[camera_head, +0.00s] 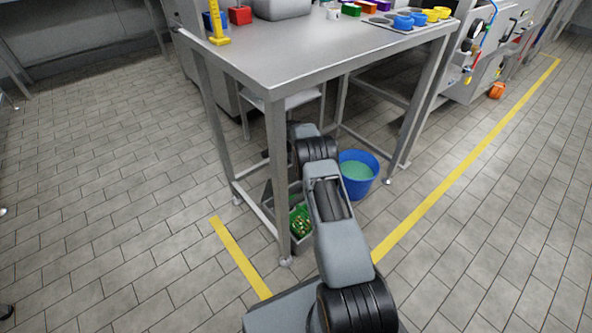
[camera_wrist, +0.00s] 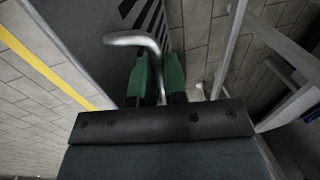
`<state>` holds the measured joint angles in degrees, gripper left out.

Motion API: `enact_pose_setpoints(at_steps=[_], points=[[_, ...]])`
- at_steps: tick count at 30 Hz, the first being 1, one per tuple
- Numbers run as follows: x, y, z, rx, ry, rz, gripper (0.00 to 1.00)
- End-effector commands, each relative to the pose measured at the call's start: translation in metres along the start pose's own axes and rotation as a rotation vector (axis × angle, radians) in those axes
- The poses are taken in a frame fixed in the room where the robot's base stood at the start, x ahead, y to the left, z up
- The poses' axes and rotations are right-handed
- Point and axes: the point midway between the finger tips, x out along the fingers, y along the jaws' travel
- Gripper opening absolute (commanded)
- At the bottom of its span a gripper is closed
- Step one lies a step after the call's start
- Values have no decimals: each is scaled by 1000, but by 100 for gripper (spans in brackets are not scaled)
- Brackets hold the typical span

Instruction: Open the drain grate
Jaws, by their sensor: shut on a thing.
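In the wrist view, my gripper (camera_wrist: 159,62) has two green fingers closed around a bent, light metal handle (camera_wrist: 132,37). The handle curves over from the left and runs down between the fingers. Behind it is a dark grey plate (camera_wrist: 85,22) with black slots near the top, which looks like the drain grate. The handle's left end appears to meet this plate. I cannot tell how far the plate is tilted or raised. In the head view, my arm reaches under the metal table, and the gripper and handle are hidden there.
The metal table (camera_head: 300,62) stands over the work area, its front leg (camera_head: 278,175) close to my arm. A blue bucket (camera_head: 357,178) stands right of the arm. A grey bin (camera_head: 302,243) with green items is close by. Tiled floor is open left and right.

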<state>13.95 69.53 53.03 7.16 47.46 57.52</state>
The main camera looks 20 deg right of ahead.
Motion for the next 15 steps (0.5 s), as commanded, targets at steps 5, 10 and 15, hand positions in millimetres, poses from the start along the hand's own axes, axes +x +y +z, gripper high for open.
enact_pose_setpoints(at_steps=[5,10,15], points=[[8,-10,5,-8,-4,6,0],[8,-16,7,-10,-6,9,0],[7,-17,7,-11,-7,10,0]])
